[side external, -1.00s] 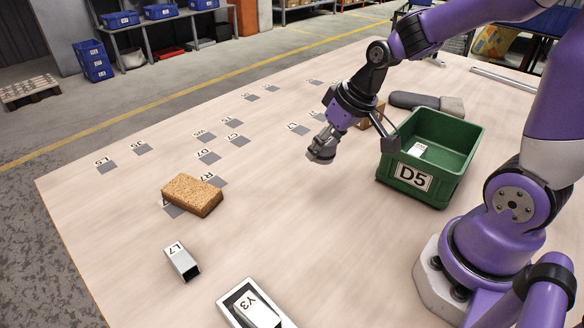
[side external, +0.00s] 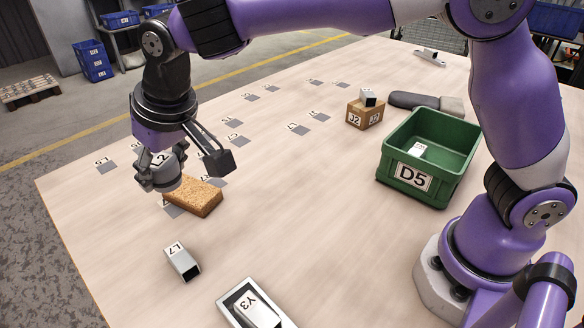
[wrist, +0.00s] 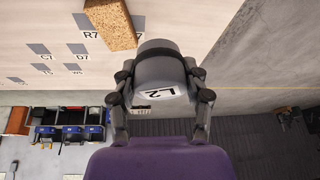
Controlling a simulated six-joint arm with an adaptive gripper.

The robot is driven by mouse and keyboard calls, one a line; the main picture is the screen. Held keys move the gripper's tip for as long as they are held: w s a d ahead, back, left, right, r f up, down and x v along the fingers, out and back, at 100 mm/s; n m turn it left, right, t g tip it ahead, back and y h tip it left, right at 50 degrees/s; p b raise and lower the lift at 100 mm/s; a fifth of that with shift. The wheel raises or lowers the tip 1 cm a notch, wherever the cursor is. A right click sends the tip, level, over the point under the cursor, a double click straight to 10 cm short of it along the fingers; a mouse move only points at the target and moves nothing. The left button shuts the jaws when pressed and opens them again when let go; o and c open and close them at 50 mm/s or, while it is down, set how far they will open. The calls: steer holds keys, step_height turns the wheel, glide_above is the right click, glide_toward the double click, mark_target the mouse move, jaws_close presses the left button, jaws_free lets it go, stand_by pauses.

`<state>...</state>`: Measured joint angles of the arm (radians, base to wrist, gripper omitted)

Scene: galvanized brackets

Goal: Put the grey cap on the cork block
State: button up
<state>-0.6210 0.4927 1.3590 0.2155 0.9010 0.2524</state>
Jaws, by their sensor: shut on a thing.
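The cork block (side external: 196,198) lies flat on the table in the side view, beside a grey square marked R7. In the wrist view its speckled tan face (wrist: 109,22) is at the top edge, partly cut off. My gripper (side external: 160,178) is shut on the grey cap (side external: 164,166), a rounded piece marked L2. The cap (wrist: 160,72) is between both fingers in the wrist view. My gripper holds it above the table near the far left end of the cork block, apart from it as far as I can tell.
A green bin marked D5 (side external: 412,178) and a cardboard box (side external: 364,116) stand right. The middle of the table is clear.

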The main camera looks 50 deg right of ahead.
steer(key=shift+w+a+f, duration=0.15)
steer(key=shift+w+f, duration=0.1)
steer(key=shift+w, duration=0.05)
glide_above(185, 187)
steer(key=s, duration=0.1)
steer(key=f, duration=0.6)
steer(key=shift+s+d+f, duration=0.15)
steer(key=shift+d+f, duration=0.05)
steer(key=shift+f, duration=2)
steer(key=shift+f, duration=0.15)
steer(key=o, duration=1.2)
